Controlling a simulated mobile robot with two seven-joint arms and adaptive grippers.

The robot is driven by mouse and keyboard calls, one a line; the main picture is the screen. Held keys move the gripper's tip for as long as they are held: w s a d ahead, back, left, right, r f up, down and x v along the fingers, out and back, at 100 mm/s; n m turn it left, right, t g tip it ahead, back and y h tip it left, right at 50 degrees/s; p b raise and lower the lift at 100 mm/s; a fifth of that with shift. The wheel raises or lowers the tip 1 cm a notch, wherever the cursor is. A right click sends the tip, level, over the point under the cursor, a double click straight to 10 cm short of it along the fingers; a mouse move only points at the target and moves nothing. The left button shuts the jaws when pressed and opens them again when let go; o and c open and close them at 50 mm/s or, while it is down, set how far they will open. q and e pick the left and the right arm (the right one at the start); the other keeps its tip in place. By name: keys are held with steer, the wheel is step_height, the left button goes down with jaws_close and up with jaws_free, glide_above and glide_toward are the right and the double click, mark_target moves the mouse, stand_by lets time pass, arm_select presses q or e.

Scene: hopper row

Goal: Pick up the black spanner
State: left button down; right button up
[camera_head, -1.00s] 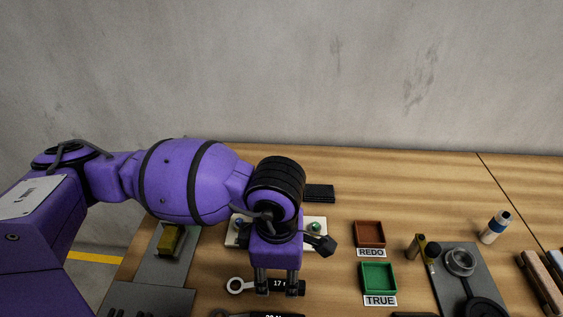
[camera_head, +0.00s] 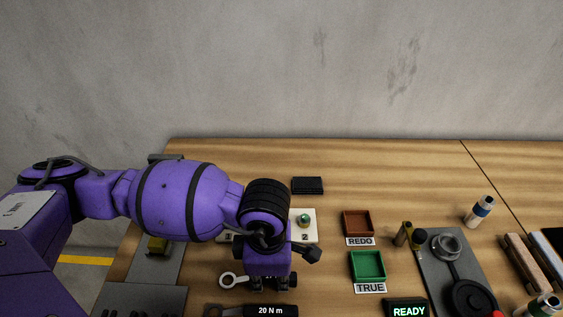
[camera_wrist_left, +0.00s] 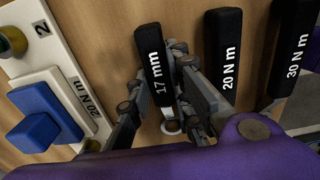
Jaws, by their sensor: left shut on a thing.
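My left gripper (camera_head: 270,284) is over the handle, pointing down. In the left wrist view the handle (camera_wrist_left: 154,68) runs between the fingers of my left gripper (camera_wrist_left: 160,85), which is shut on it. I cannot tell whether the spanner is clear of the bench. My right gripper is in neither view.
A 20 N m tool (camera_head: 268,311) lies close in front of the spanner; a 30 N m tool (camera_wrist_left: 298,55) lies beyond it. A white panel (camera_head: 309,233) stands behind my gripper. A red tray (camera_head: 357,225) and green tray (camera_head: 367,267) are to the right.

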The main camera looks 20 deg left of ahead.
arm_select(q)
steer(key=shift+r, duration=0.15)
steer(key=shift+r, duration=0.25)
step_height(320, 180, up, 2)
steer(key=shift+r, duration=0.1)
steer(key=s+d+r, duration=0.6)
steer(key=d+r, duration=0.4)
steer(key=d, duration=0.2)
steer(key=shift+s+d, duration=0.15)
steer(key=shift+d, duration=0.1)
